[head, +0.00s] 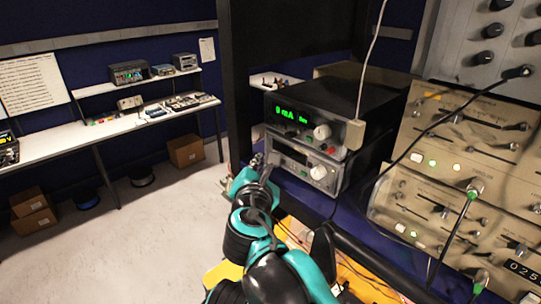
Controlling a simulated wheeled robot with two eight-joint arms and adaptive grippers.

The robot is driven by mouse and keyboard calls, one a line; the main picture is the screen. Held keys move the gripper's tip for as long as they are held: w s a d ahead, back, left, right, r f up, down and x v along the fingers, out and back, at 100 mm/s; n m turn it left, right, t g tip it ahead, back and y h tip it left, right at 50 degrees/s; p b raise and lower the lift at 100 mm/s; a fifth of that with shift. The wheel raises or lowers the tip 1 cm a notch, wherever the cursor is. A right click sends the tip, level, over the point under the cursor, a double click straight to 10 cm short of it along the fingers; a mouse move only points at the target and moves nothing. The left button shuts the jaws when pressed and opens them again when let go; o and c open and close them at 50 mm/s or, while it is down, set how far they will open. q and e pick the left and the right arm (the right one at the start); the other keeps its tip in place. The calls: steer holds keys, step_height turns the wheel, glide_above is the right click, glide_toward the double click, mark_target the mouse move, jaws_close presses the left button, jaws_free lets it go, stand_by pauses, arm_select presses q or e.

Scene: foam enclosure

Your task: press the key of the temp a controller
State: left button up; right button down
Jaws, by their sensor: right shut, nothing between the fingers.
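Two bench instruments stand stacked on the shelf. The upper black unit (305,117) has a lit green display reading mA, a knob and a red button. The lower grey unit (318,175) has a dark display and a white knob. No label reading temp A is legible, so I cannot tell which unit is the temp A controller. My right gripper (258,160) is shut and empty at the left end of the lower unit's front. I cannot tell whether it touches the front. The gripper and arm hide part of the area below. My left gripper is not in view.
A dark upright post (238,90) stands left of the stack. Beige panels (455,150) with sliders, knobs and lit buttons fill the right, with cables hanging across. A white cable and plug (355,134) hang before the upper unit. Open floor (150,240) lies left.

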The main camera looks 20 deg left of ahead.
steer(key=shift+w, duration=0.15)
steer(key=shift+w+d, duration=0.15)
steer(key=shift+w, duration=0.1)
steer(key=shift+w+d, duration=0.1)
steer(key=shift+w, duration=0.2)
stand_by(0.6)
steer(key=shift+s, duration=0.1)
steer(key=shift+s+a, duration=0.25)
steer(key=shift+s, duration=0.35)
steer(key=shift+s, duration=0.1)
steer(key=shift+s+a, duration=0.3)
steer(key=shift+s, duration=0.45)
steer(key=shift+s+a, duration=0.35)
steer(key=shift+s, duration=0.35)
steer(key=shift+s+a, duration=0.3)
steer(key=shift+s, duration=0.45)
